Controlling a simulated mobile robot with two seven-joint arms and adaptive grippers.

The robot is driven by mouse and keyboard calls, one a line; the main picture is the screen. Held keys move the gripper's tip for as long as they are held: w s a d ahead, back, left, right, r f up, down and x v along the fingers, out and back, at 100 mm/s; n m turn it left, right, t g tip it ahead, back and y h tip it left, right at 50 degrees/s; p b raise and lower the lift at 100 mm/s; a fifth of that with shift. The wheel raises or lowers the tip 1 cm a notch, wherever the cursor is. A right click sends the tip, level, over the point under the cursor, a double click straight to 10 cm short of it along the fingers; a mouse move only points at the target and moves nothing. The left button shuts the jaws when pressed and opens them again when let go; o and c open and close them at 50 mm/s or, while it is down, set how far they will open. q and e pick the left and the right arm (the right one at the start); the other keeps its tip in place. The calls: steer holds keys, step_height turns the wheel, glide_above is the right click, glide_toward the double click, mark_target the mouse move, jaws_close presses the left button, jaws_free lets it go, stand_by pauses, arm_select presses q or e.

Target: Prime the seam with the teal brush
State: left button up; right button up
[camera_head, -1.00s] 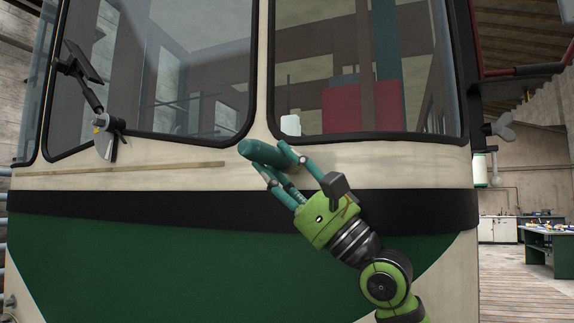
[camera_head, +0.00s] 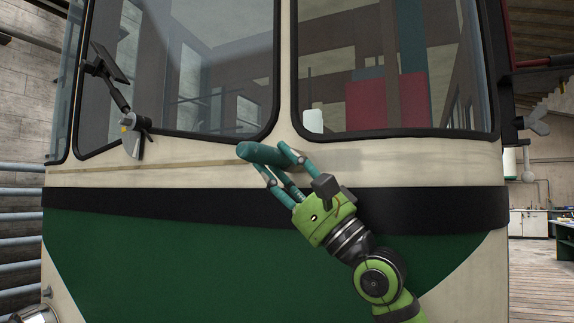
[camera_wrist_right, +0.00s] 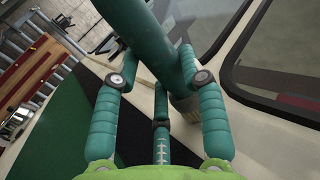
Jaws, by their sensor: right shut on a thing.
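My right gripper (camera_head: 268,165) has its fingers closed around the teal brush (camera_head: 258,153), in front of the cream panel below the windscreen. The brush's thick teal body also shows between the fingers in the right wrist view (camera_wrist_right: 155,35). Its pale bristles (camera_wrist_right: 188,104) show below it, near the cream panel; I cannot tell whether they touch. The seam (camera_head: 150,166) is a thin tan line running across the cream panel to the left of the brush. The part behind the brush and fingers is hidden. My left gripper is not in view.
The tram front has two windscreen panes (camera_head: 370,70), a black band (camera_head: 150,200) and a green lower panel (camera_head: 180,250). A mirror on an arm (camera_head: 106,62) and a wiper-like fitting (camera_head: 133,135) stick out at the left. Pipes (camera_head: 20,225) line the far left.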

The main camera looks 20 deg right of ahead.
steer(key=shift+w+a+p, duration=0.5)
steer(key=shift+w+a, duration=0.95)
steer(key=shift+w, duration=0.25)
steer(key=shift+y, duration=0.3)
steer(key=shift+s+d+b, duration=1.8)
steer(key=shift+s+d, duration=0.05)
steer(key=shift+s, duration=0.3)
steer(key=s+d+b, duration=0.4)
steer(key=s+d, duration=0.4)
steer(key=s, duration=0.1)
stand_by(0.5)
steer(key=shift+a, duration=0.15)
steer(key=w+a+p, duration=0.5)
steer(key=w+a, duration=0.6)
steer(key=w, duration=0.2)
steer(key=shift+w+a, duration=0.15)
steer(key=shift+a, duration=0.05)
stand_by(2.7)
